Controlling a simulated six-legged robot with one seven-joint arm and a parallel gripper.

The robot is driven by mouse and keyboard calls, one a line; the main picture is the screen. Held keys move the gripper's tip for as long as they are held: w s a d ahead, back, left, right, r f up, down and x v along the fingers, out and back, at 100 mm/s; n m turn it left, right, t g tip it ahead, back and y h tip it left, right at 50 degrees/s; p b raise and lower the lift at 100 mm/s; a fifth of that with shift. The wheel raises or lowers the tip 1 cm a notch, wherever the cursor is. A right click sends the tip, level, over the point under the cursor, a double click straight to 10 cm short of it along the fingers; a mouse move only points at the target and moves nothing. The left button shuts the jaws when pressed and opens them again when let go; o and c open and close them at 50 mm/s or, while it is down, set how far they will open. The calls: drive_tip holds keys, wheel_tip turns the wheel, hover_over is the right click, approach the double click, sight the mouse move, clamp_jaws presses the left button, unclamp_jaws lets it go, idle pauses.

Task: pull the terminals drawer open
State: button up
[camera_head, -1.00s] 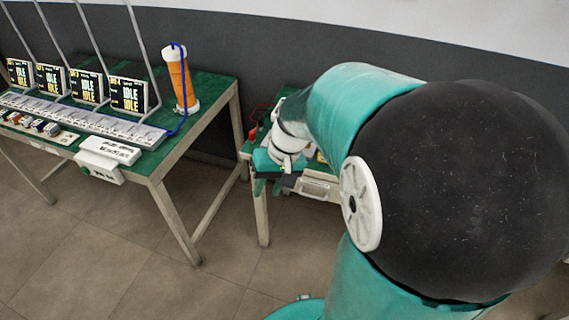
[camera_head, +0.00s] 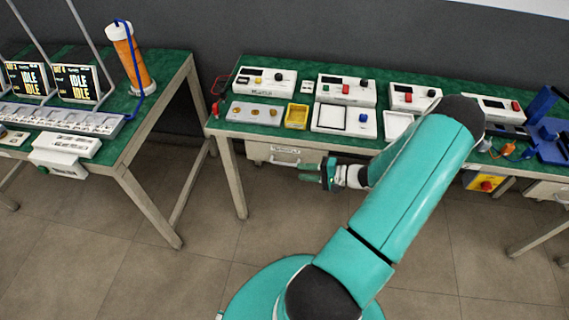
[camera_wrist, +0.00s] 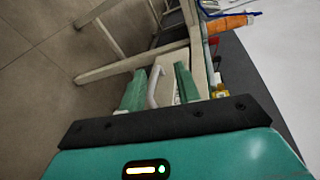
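A pale drawer (camera_head: 270,153) with a handle and a small label sits under the front edge of the right green-topped table. It looks shut, and the label is too small to read. My gripper (camera_head: 316,173) is just in front of and below the right part of this drawer. In the wrist view my gripper (camera_wrist: 158,88) is open, its two green fingers spread apart. The white drawer handle (camera_wrist: 154,86) shows between the fingers, nearer the left one. I cannot tell whether a finger touches it.
The right table (camera_head: 228,127) holds several white control boxes, a yellow tray (camera_head: 297,116) and a blue stand (camera_head: 552,135). A yellow box with a red knob (camera_head: 485,183) hangs below its edge. The left table (camera_head: 160,105) carries screens and an orange canister (camera_head: 131,58). Floor between the tables is clear.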

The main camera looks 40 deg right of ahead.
sight(285, 164)
drive_tip(key=s+d+f+m+t+h, duration=0.2)
drive_tip(key=d+f+m+t+h, duration=0.1)
drive_tip(key=d+f+m, duration=0.15)
drive_tip(key=shift+n, duration=0.55)
drive_tip(key=x, duration=1.3)
drive_tip(key=shift+w+a+f, duration=0.1)
drive_tip(key=shift+w+a, duration=0.1)
drive_tip(key=shift+a, duration=0.15)
clamp_jaws()
